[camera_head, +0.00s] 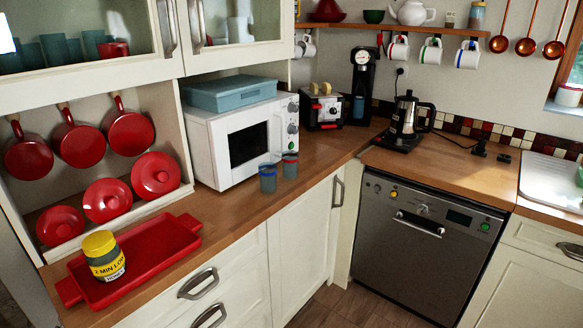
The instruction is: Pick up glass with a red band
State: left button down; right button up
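Two small blue-grey glasses stand upright side by side on the wooden counter, in front of the white microwave's right side. The right one, the glass with a red band (290,166), has red around its rim. The left one, a glass with a blue rim (268,178), stands slightly nearer to me. A narrow gap shows between them. Neither of my grippers is in the head view.
A microwave (228,143) with a blue box (230,94) on top stands just behind the glasses. A red tray (150,262) holds a yellow-lidded jar (104,255) at the lower left. The counter (235,208) is clear between tray and glasses. A toaster (321,108) stands farther back.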

aim_at(290, 159)
jog(key=i+l+u, duration=0.1)
jog(key=i+l, duration=0.3)
jog(key=i+l+u, duration=0.15)
jog(key=i+l, duration=0.25)
jog(key=l, duration=0.15)
jog(key=i+l+u, duration=0.1)
jog(key=i+l, duration=0.3)
jog(key=l, duration=0.15)
